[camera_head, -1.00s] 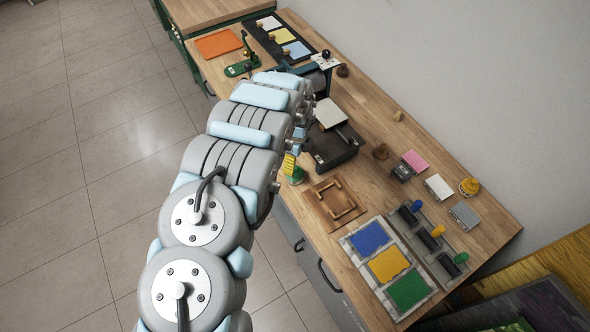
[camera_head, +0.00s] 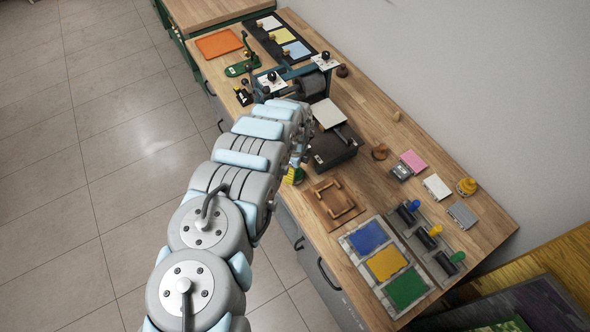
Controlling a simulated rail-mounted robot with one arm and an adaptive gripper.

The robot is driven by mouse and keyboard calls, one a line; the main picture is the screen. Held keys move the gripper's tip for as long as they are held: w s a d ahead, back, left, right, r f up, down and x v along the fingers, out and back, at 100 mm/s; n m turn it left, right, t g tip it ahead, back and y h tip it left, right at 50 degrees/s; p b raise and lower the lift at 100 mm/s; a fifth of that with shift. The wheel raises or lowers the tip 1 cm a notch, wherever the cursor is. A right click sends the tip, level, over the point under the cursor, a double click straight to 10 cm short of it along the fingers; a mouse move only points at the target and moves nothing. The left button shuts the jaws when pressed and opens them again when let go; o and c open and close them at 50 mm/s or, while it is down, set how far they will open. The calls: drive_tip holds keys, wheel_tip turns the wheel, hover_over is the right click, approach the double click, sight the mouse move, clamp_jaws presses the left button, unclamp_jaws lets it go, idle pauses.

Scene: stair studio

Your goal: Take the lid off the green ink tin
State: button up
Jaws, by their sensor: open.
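A small green item with yellow on it (camera_head: 294,177) stands at the table's front edge, partly hidden by my arm. I cannot tell whether it is the green ink tin, and no lid can be made out. My gripper (camera_head: 297,157) shows only in small part at the end of my arm, just above and behind this item. It is open; its fingertips are mostly hidden, and I cannot tell whether they touch anything.
A dark box with a pale plate (camera_head: 328,113) stands right of my gripper. A brown board with a frame (camera_head: 334,201) lies in front. A tray of blue, yellow and green pads (camera_head: 348,243) and a roller rack (camera_head: 417,259) are nearer. A press (camera_head: 310,88) stands behind.

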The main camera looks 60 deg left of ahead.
drive_tip(key=c, duration=1.1)
